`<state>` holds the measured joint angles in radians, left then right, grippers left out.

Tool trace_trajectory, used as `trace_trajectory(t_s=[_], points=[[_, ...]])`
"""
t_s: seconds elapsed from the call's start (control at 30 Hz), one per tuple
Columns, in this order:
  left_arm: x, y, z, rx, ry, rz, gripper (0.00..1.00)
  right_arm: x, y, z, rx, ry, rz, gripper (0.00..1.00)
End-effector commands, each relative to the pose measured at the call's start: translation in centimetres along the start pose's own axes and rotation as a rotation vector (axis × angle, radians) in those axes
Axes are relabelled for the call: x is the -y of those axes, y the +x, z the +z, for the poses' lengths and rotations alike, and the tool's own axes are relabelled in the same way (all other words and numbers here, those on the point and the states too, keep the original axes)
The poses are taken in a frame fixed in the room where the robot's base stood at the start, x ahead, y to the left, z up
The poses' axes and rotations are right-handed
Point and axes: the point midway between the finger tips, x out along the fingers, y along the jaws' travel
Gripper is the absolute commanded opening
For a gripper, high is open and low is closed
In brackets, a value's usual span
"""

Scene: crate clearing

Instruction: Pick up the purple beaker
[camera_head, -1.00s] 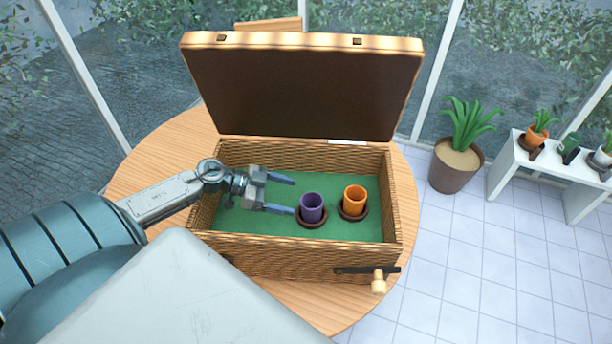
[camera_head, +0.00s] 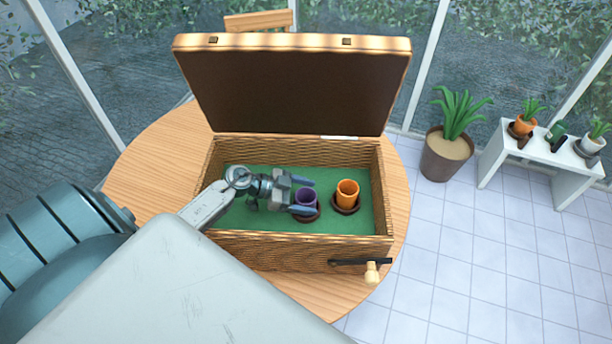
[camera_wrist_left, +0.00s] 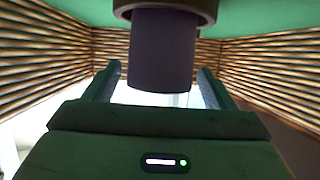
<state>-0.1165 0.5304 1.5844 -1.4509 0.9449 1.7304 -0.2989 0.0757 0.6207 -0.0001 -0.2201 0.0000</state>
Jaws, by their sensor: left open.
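The purple beaker (camera_head: 305,197) stands upright on a dark round saucer (camera_head: 307,216) on the green floor inside the wicker case. My left gripper (camera_head: 303,195) is open and low inside the case, with its fingers reaching to either side of the beaker. In the left wrist view the beaker (camera_wrist_left: 162,50) lies between the two spread fingers (camera_wrist_left: 160,88), with gaps beside it. The near finger hides part of the beaker in the head view. My right gripper is not in view.
An orange beaker (camera_head: 347,192) stands on its own saucer just right of the purple one. The wicker case's front wall (camera_head: 300,250) and raised lid (camera_head: 295,90) bound the space. The case sits on a round wooden table (camera_head: 150,165).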

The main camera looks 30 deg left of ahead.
Motion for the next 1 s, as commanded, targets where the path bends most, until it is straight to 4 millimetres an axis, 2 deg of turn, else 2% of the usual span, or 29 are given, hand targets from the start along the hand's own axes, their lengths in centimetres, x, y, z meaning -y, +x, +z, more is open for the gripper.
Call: trace_trajectory(t_s=[0.23,0.27,0.4,0.5,0.77,0.87,1.0], points=[[0.0,0.1,0.1,0.0,0.0,0.001,0.77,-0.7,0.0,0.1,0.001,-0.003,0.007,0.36],[0.0,0.1,0.1,0.0,0.0,0.001,0.73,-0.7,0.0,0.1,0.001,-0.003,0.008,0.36],[0.0,0.1,0.1,0.0,0.0,0.001,0.46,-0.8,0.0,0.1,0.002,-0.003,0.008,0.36],[0.0,0.1,0.1,0.0,0.0,0.0,0.29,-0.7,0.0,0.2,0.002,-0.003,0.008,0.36],[0.0,0.1,-0.1,0.0,0.001,0.0,0.28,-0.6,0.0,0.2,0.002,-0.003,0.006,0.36],[0.0,-0.3,-0.8,0.001,0.004,0.0,0.28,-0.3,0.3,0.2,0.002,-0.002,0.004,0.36],[0.0,-1.2,-3.0,0.002,0.007,0.002,0.28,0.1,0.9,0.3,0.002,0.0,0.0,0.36]])
